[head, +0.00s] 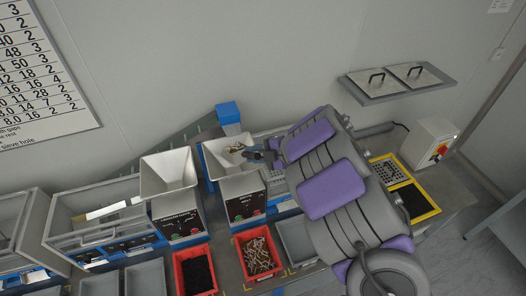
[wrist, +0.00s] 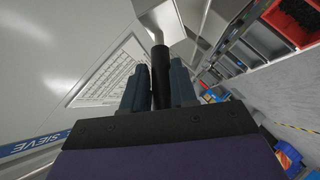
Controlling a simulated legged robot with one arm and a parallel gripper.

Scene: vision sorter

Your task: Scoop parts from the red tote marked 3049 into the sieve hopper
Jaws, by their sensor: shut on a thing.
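My gripper (head: 262,156) is over the right edge of the right-hand hopper (head: 214,156). In the wrist view, my gripper (wrist: 160,88) is shut on the black handle (wrist: 160,70) of a metal scoop (wrist: 158,18). Pale and brown parts (head: 236,149) show at the hopper mouth; I cannot tell whether they lie in the scoop or in the hopper. A red tote (head: 238,257) with similar long parts stands on the bench below. Another red tote (head: 179,277) holds black parts. I cannot read the marking 3049 on either.
A second pale hopper (head: 168,172) stands close on the left. Grey bins (head: 145,279) line the front. A yellow-edged tray (head: 425,212) and a control box (head: 436,141) are at the right. A wall shelf (head: 400,88) holds two handled lids.

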